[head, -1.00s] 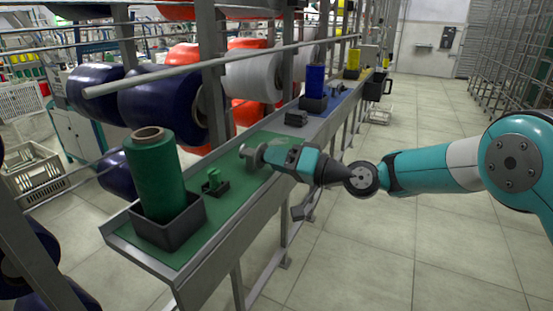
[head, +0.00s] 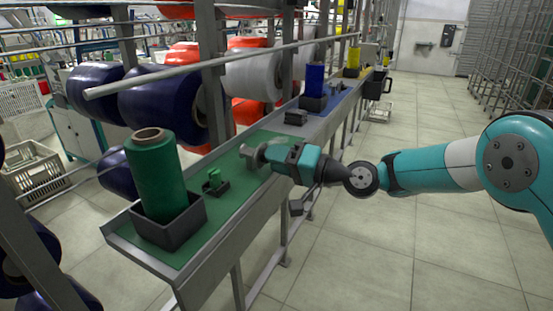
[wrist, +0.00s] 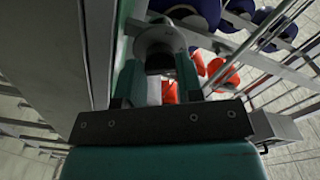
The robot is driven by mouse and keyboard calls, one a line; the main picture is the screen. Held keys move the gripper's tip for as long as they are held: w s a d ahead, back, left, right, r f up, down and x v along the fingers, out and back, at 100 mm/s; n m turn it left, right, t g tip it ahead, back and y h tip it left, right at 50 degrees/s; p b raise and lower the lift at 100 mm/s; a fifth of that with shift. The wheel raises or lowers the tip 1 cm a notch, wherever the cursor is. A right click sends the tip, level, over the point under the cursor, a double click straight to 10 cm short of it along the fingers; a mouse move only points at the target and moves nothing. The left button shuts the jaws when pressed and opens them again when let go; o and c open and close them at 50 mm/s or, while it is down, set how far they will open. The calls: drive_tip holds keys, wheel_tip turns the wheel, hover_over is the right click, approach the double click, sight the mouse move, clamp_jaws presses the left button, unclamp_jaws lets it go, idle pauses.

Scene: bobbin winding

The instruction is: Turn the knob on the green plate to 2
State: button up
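The green plate (head: 232,208) is the near section of a long narrow shelf. A grey round dial (head: 249,158) stands at its far end; it also shows in the wrist view (wrist: 158,36), with a dark knob (wrist: 160,64) in front of it. My gripper (head: 264,156) reaches the dial from the right. Its two fingers lie on either side of the knob and appear shut on it. The fingers and gripper body hide part of the dial in the head view, and I cannot read any number or pointer.
A green bobbin (head: 158,172) stands in a dark box (head: 172,228) at the plate's near end. A blue section (head: 318,122) with a blue bobbin (head: 316,80) lies beyond. The aisle floor at right is clear.

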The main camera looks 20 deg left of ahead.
drive_tip(key=o, duration=0.3)
drive_tip(key=shift+w+d, duration=0.1)
drive_tip(key=shift+d, duration=0.05)
drive_tip(key=shift+o, duration=0.2)
drive_tip(key=s+d+b, duration=0.1)
drive_tip(key=d+b, duration=0.2)
drive_tip(key=d, duration=1.4)
drive_tip(key=shift+s, duration=0.25)
drive_tip(key=shift+d+r, duration=0.1)
